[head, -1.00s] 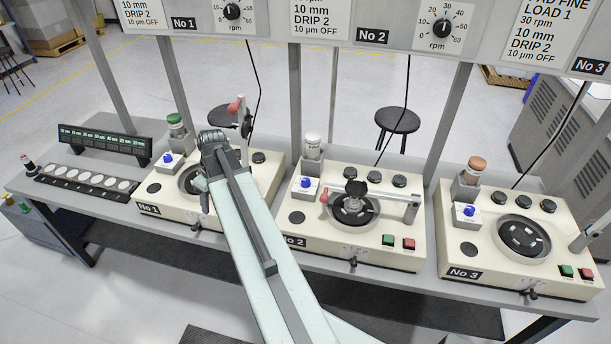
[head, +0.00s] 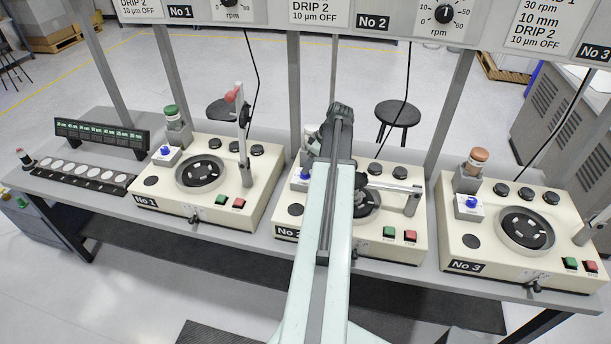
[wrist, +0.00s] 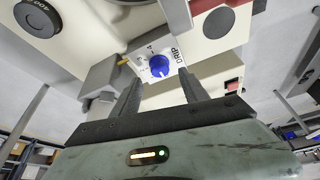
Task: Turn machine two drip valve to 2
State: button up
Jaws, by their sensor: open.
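The machine two drip valve is a blue knob (head: 304,175) on a small white box at the left rear of machine No 2 (head: 286,232), just left of my arm. The wrist view shows a blue knob (wrist: 160,66) on a white plate marked DRIP with small numbers. A pale mark shows on the knob's near side; I cannot tell which number it points to. My gripper (wrist: 160,88) is open, its two fingers pointing toward the knob with a gap between them and the knob just beyond the tips. In the head view my gripper (head: 338,112) hides part of the machine.
Machine No 1 (head: 146,200) stands to the left and machine No 3 (head: 468,266) to the right. A horizontal arm (head: 395,188) on a post crosses machine No 2's plate. A white-capped bottle by the valve is partly hidden. Upright frame posts (head: 294,80) stand behind.

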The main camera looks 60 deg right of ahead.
jog(key=b+x, duration=0.3)
jog(key=x, duration=0.2)
jog(key=shift+r, duration=0.1)
grip_shut()
jog(key=shift+a, duration=0.1)
jog(key=shift+s, duration=0.1)
